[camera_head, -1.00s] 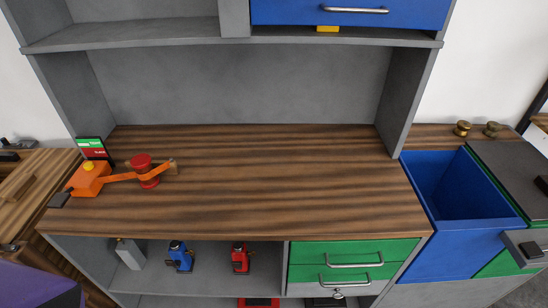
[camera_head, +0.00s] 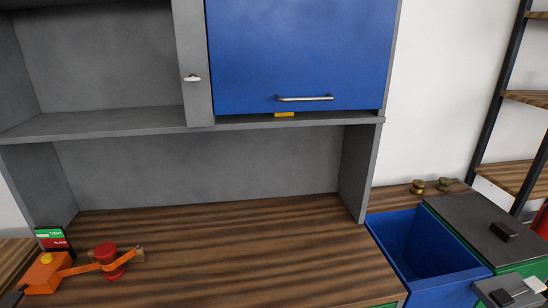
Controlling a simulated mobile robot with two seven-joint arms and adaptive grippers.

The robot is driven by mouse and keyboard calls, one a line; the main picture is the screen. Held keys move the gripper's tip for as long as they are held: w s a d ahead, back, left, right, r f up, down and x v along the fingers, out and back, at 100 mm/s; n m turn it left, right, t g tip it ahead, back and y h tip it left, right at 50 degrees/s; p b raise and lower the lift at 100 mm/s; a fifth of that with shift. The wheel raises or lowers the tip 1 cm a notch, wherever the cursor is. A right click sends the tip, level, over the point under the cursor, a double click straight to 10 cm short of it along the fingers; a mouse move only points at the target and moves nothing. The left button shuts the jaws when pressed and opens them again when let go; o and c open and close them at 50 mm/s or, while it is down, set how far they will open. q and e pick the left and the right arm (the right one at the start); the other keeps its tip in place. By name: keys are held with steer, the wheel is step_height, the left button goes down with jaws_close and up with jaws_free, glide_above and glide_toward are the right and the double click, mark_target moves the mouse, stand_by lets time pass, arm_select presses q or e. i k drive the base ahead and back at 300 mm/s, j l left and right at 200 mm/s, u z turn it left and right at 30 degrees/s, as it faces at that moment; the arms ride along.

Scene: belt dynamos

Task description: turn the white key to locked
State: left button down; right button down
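A small white key (camera_head: 192,77) sits on the narrow grey upright panel (camera_head: 194,108) just left of the blue cabinet door (camera_head: 300,50). Its bow looks roughly horizontal. Any lock markings around it are too small to read.
The wooden worktop (camera_head: 220,250) is mostly clear. An orange device with a red spool (camera_head: 108,258) and a small green and red sign (camera_head: 53,240) stand at its left. An open blue bin (camera_head: 375,225) is at right. A yellow piece (camera_head: 284,114) sits under the door.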

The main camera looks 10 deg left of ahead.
mark_target(193, 78)
steer(key=j, duration=0.7)
steer(key=i+j, duration=0.15)
steer(key=j, duration=0.6)
